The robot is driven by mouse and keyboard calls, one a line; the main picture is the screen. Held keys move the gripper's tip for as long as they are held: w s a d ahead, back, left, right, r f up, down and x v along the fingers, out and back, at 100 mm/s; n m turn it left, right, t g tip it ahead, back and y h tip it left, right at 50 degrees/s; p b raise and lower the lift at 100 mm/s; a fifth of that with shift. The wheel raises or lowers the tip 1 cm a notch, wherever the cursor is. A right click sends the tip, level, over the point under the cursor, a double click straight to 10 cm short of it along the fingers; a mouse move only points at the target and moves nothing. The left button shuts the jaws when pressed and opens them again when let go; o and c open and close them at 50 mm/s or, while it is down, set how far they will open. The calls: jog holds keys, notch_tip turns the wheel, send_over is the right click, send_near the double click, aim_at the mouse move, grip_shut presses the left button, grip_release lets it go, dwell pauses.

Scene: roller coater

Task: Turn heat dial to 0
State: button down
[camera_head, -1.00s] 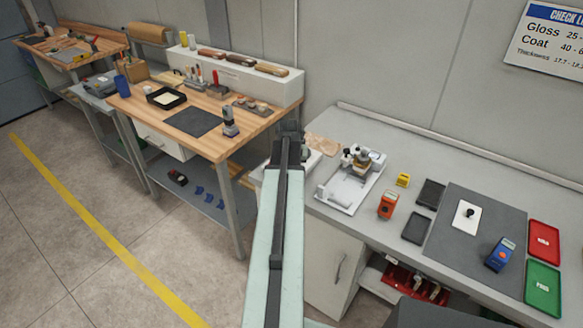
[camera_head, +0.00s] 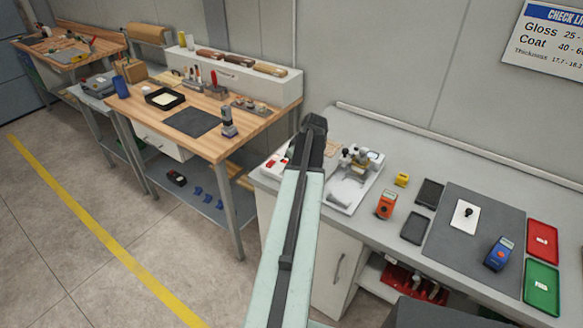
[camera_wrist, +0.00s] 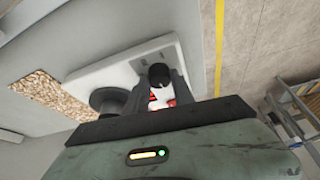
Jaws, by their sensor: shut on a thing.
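A black round dial (camera_wrist: 159,76) stands on a white unit (camera_wrist: 118,70) in the wrist view. My gripper (camera_wrist: 160,82) has its two dark fingers on either side of this dial and is shut on it. Red and white markings (camera_wrist: 170,102) show between the fingers. The dial's pointer and scale cannot be read. In the head view, my gripper (camera_head: 313,126) is over the left end of the grey bench and hides the dial. Part of the white unit with red marks (camera_head: 277,163) shows left of my arm.
A dark grey round part (camera_wrist: 108,100) sits beside the left finger. The roller coater (camera_head: 356,178) stands just right of my arm, with an orange meter (camera_head: 386,205) beyond it. A wooden workbench (camera_head: 255,117) is to the left.

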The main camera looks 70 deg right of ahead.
jog(key=n+y, duration=0.2)
jog(key=n, duration=0.3)
jog(key=shift+d+n, duration=0.15)
jog(key=shift+n, duration=0.25)
jog(key=shift+y, duration=0.3)
jog(key=c, duration=1.1)
grip_release()
jog(key=p+v, duration=0.7)
jog(key=shift+s+r, duration=0.2)
jog(key=shift+r, duration=0.15)
